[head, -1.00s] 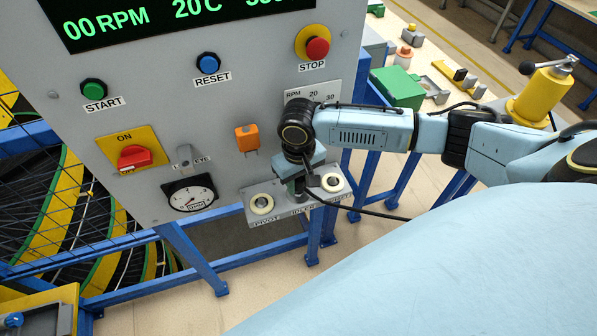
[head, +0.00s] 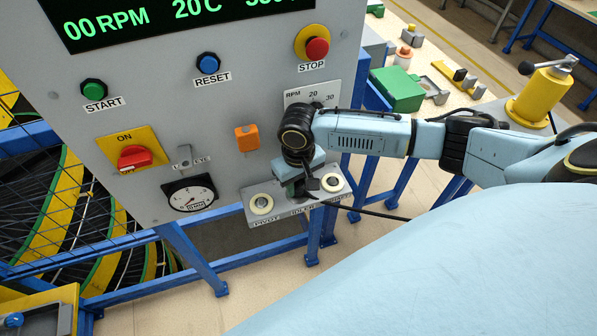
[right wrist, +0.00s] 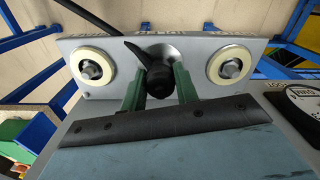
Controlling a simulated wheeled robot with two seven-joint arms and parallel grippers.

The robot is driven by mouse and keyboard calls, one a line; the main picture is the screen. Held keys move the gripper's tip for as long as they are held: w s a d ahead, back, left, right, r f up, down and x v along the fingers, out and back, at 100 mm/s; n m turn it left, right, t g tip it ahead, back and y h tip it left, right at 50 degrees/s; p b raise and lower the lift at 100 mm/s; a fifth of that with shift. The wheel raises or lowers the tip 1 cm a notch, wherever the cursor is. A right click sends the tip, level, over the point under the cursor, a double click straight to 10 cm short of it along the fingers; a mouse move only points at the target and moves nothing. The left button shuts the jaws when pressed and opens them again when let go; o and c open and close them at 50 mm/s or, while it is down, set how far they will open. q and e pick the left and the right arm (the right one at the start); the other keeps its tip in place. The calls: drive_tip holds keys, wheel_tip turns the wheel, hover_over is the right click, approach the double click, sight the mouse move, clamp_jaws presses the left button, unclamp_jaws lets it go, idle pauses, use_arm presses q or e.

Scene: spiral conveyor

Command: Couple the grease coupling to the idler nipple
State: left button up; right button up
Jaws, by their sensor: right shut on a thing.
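My right gripper (head: 298,192) points down over the middle of a grey shelf (head: 283,213) on the panel's lower edge. In the right wrist view its green fingers (right wrist: 157,88) are shut on the black grease coupling (right wrist: 157,80), whose black hose (right wrist: 92,22) runs up and left. The coupling lines up with the middle station, labelled IDLER in the head view. It covers the idler nipple, so I cannot tell whether they touch or are joined. Cream-ringed nipples sit either side: the PIVOT one (head: 261,204) and another (head: 333,182). My left gripper is not in view.
The grey panel (head: 225,110) rises just behind the shelf, with an orange block (head: 247,138) and a dial gauge (head: 190,193) nearby. Blue frame bars (head: 190,258) run below. A yellow grease pump (head: 545,95) stands at the right. The hose trails right from the gripper.

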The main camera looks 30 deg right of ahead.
sight(299, 183)
drive_tip(key=shift+f, duration=0.1)
drive_tip(key=o, duration=0.9)
wheel_tip(299, 183, up, 13)
drive_tip(key=p, duration=0.1)
drive_tip(key=shift+r, duration=0.2)
